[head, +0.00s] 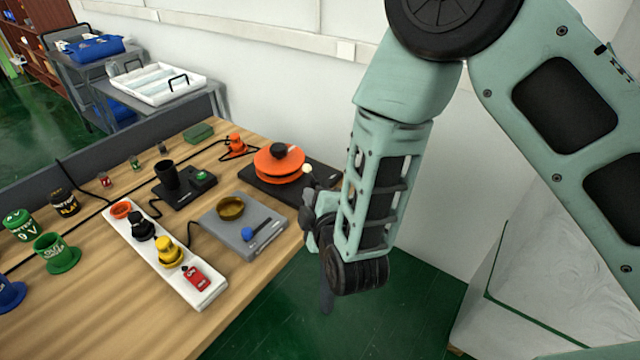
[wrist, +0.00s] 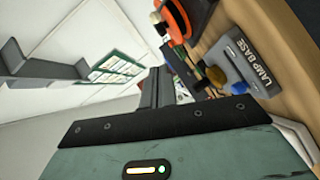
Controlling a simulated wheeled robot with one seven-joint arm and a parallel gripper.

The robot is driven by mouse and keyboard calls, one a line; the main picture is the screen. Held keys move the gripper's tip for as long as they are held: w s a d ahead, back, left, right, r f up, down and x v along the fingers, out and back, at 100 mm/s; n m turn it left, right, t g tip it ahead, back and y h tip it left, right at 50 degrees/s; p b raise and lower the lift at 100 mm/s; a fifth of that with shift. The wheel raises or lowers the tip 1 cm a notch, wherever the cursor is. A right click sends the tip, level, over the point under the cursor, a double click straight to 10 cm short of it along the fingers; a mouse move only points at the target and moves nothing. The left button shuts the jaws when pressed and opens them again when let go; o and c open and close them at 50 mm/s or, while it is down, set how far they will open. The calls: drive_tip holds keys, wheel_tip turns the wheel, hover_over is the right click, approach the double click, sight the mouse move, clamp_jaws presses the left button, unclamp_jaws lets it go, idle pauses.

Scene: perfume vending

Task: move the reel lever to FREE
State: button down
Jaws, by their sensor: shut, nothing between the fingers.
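The orange reel (head: 279,165) stands on a black base (head: 262,190) near the table's far right corner, with a black knob on top. A pale round lever knob (head: 307,170) sits at the reel's right side; any FREE marking is not readable. In the wrist view the orange reel (wrist: 181,18) shows at the top, and a pale knob (wrist: 155,18) is beside it. My gripper (wrist: 157,78) is shut and empty, its dark fingers together and apart from the reel. In the head view it is beside the table's right edge, below the lever knob, partly hidden by my arm.
The grey lamp base (head: 240,230), with a brass socket and blue switch, stands in front of the reel. A white strip (head: 190,285) with several coloured parts lies to its left. Open green floor (head: 390,320) lies right of the table. A white wall is behind.

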drive_tip(key=shift+w, duration=0.1)
drive_tip(key=p, duration=0.4)
approach(307, 172)
drive_tip(key=w+a+r, duration=0.1)
drive_tip(key=w+a, duration=0.2)
drive_tip(key=a, duration=0.2)
drive_tip(key=shift+w+d+f+p, duration=0.25)
drive_tip(key=shift+w+d+f, duration=0.05)
drive_tip(key=shift+w, duration=0.2)
drive_tip(key=shift+w+d+f+p, duration=0.25)
drive_tip(key=shift+w+d, duration=0.05)
drive_tip(key=shift+w, duration=0.25)
drive_tip(key=shift+w+d+f+p, duration=0.25)
drive_tip(key=shift+w+d+f, duration=0.1)
drive_tip(key=shift+w, duration=0.15)
drive_tip(key=shift+r, duration=0.15)
drive_tip(key=shift+w+d+r, duration=0.15)
drive_tip(key=shift+w, duration=0.05)
